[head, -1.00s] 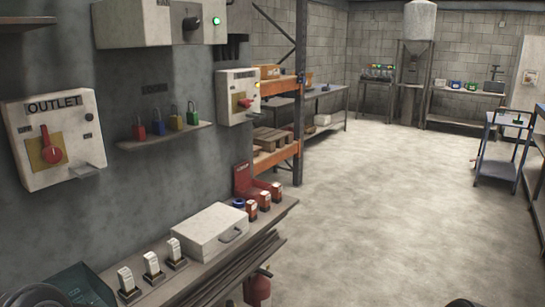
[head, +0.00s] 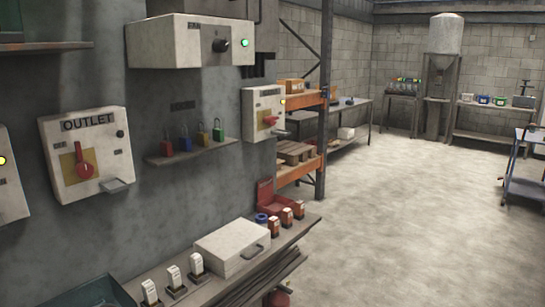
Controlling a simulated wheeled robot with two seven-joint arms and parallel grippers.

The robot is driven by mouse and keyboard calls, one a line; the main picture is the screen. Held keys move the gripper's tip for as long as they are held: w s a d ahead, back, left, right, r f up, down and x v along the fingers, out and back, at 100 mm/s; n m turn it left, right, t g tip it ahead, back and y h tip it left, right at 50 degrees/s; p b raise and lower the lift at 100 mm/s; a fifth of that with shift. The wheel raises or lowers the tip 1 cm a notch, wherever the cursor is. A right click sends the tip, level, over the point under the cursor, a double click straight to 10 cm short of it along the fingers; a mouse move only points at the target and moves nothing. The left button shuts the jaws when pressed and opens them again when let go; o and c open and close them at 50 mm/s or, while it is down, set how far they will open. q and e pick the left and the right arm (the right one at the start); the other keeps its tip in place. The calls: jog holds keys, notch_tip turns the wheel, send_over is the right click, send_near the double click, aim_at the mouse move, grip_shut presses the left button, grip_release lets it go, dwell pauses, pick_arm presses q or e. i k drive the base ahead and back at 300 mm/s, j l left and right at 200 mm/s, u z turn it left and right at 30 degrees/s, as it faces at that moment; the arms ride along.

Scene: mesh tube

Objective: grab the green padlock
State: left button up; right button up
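The green padlock (head: 218,133) stands upright on a small wall shelf (head: 192,152), at the right end of a row of padlocks. Its shackle points up. To its left on the same shelf stand a yellow padlock (head: 202,138), a blue padlock (head: 184,143) and a red padlock (head: 167,147). Neither of my grippers shows in the head view, so I cannot see how they stand relative to the padlock.
A grey OUTLET box (head: 88,155) with a red knob is left of the shelf. Another switch box (head: 264,113) is to its right. Below, a bench holds a white case (head: 232,248) and several small devices. The concrete floor (head: 410,215) at right is open.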

aim_at(218, 134)
jog(key=i+l+u, duration=0.1)
jog(key=u, duration=0.35)
jog(key=i+l+u, duration=0.1)
jog(key=u, duration=0.3)
jog(key=i+l+u, duration=0.25)
jog(key=l, duration=0.4)
jog(key=i+l+u, duration=0.1)
jog(key=l+u, duration=0.2)
jog(key=l, duration=0.35)
jog(key=l+u, duration=0.25)
jog(key=l, duration=0.4)
jog(key=i+l, duration=0.1)
jog(key=l, duration=0.95)
jog(key=i+l+u, duration=0.1)
jog(key=l, duration=1.95)
jog(key=i+u, duration=0.05)
